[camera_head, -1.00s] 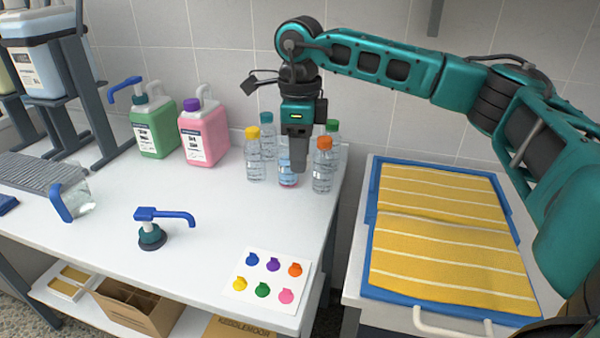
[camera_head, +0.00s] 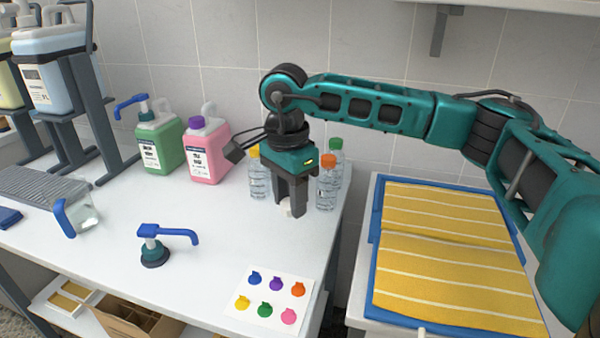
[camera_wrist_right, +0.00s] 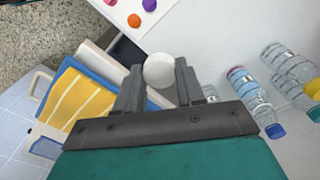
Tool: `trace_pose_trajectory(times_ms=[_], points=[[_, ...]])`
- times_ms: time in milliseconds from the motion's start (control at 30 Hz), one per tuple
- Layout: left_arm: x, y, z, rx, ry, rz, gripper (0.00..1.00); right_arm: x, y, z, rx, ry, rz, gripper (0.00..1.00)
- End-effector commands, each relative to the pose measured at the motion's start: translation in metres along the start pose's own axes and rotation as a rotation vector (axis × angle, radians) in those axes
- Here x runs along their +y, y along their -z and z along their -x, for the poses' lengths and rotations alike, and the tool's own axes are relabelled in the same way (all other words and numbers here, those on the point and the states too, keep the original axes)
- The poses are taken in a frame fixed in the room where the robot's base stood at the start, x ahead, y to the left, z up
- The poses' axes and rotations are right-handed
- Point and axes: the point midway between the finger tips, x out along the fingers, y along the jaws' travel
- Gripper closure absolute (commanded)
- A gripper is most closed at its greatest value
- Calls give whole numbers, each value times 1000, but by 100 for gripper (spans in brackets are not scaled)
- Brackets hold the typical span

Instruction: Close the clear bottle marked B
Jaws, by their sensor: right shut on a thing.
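My right gripper (camera_head: 291,208) hangs over the white table, just in front of a group of clear bottles. Its fingers are shut on a small round white thing (camera_wrist_right: 160,70), perhaps a cap; it also shows between the fingertips in the head view (camera_head: 285,207). Clear bottles with a yellow cap (camera_head: 258,180), an orange cap (camera_head: 326,188) and a green cap (camera_head: 336,150) stand around the gripper. I cannot read a B on any bottle. My left gripper is out of view.
A green jug (camera_head: 158,140) and a pink jug (camera_head: 206,152) stand at the back. A blue pump head (camera_head: 155,250) and a sheet of coloured spots (camera_head: 268,298) lie in front. A blue tray with yellow striped towels (camera_head: 445,245) is at the right.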

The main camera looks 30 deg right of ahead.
Motion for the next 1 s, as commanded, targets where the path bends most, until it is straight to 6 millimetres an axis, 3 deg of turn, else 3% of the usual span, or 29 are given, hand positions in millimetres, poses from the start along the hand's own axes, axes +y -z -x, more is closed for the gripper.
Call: trace_pose_trajectory(times_ms=[300,500,700,1000], points=[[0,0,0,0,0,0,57,24,-49,-37,-5,4,893,90],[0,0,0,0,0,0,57,37,-70,-50,-12,15,1282,90],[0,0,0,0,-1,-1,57,42,-77,-54,-14,22,1434,90],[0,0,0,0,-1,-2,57,42,-77,-54,-14,22,1443,90]])
